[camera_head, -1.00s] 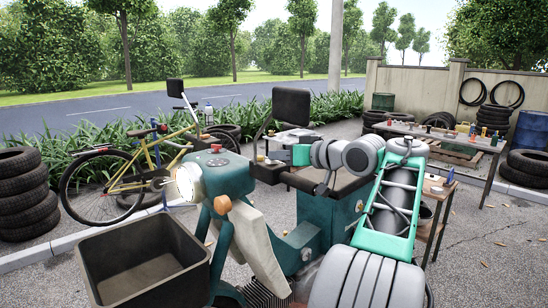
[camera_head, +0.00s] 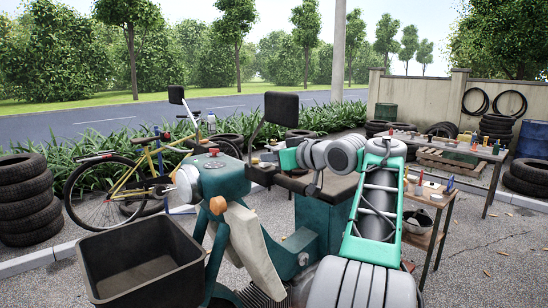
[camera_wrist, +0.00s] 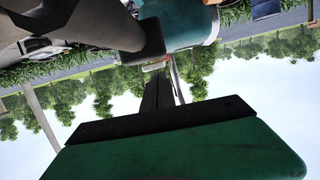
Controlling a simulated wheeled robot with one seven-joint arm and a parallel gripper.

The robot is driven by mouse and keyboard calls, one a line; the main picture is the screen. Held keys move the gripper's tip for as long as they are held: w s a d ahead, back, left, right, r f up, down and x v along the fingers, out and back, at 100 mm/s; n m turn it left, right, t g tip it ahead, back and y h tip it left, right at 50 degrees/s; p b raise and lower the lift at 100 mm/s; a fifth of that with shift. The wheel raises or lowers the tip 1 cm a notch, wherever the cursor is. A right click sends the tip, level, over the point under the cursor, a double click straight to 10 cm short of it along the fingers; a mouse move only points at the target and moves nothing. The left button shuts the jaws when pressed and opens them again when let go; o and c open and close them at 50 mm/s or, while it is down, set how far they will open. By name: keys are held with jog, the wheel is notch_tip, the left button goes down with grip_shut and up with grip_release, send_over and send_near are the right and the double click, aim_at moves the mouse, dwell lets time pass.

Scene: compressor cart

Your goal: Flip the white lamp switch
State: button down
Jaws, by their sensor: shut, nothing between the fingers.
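The white round lamp (camera_head: 187,185) is on the left front of the teal machine housing (camera_head: 222,175). A small red knob (camera_head: 213,152) stands on top of the housing behind the lamp. I cannot tell a separate switch on the lamp. My gripper's teal body (camera_head: 289,159) is right of the housing in the head view, and its fingers are hard to separate from the dark parts there. In the wrist view, which is upside down, my gripper's dark fingers (camera_wrist: 157,80) are shut and empty. They point toward a small red part and the teal housing (camera_wrist: 178,22); contact is unclear.
A grey open bin (camera_head: 143,262) hangs at the front left. A black mirror (camera_head: 292,108) rises behind my gripper. A wooden side table (camera_head: 437,200) stands right of my arm. A yellow bicycle (camera_head: 135,180) and stacked tyres (camera_head: 25,195) stand left.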

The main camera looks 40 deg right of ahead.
jog(key=r, duration=0.1)
jog(key=s+r+p, duration=0.1)
jog(key=r, duration=0.2)
jog(key=shift+s+d+p, duration=0.2)
jog(key=shift+d+p, duration=0.1)
jog(key=shift+p, duration=0.05)
jog(key=b+v, duration=0.1)
jog(key=v, duration=0.8)
jog(key=shift+s+a, duration=0.1)
jog(key=shift+s, duration=0.05)
